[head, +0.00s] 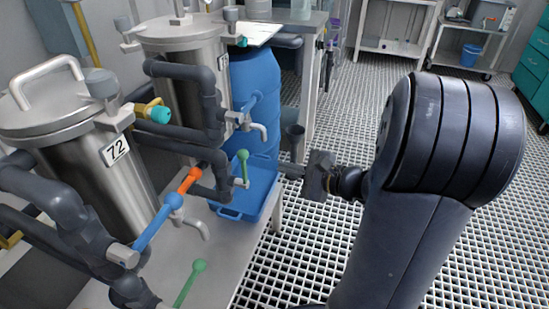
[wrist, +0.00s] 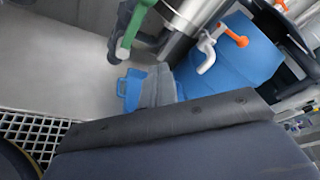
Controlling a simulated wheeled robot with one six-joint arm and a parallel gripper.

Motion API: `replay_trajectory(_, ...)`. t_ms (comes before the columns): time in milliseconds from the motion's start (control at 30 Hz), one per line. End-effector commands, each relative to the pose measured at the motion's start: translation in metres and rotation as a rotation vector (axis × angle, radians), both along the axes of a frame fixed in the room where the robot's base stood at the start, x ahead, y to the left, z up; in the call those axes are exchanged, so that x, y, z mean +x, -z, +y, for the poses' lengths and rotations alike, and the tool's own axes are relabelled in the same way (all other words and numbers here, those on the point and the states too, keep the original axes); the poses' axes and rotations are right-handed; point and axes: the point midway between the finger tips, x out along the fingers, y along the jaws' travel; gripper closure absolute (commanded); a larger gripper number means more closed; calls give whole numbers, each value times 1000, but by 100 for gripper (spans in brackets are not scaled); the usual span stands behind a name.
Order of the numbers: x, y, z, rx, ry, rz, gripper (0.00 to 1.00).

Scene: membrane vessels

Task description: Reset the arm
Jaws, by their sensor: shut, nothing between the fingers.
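My arm rises at the right of the head view and reaches left. My gripper (head: 288,170) is at its end, pointing left toward the vessel bench, close in the picture to the blue tray (head: 232,212). Its fingers are together with nothing held. In the wrist view my gripper (wrist: 158,86) shows its dark body across the bottom, with the blue tray (wrist: 130,88) behind the fingers. I cannot tell how far apart gripper and tray are.
Steel vessels, one marked 72 (head: 117,149), stand at left with grey pipes. A blue barrel (head: 257,85) stands behind. Grated floor (head: 300,250) is open around my arm.

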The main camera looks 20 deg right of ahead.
Motion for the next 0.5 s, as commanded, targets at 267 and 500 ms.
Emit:
replay_trajectory(267,-11,0,-7,1,1,0,100)
replay_trajectory(500,-11,0,-7,1,1,0,100)
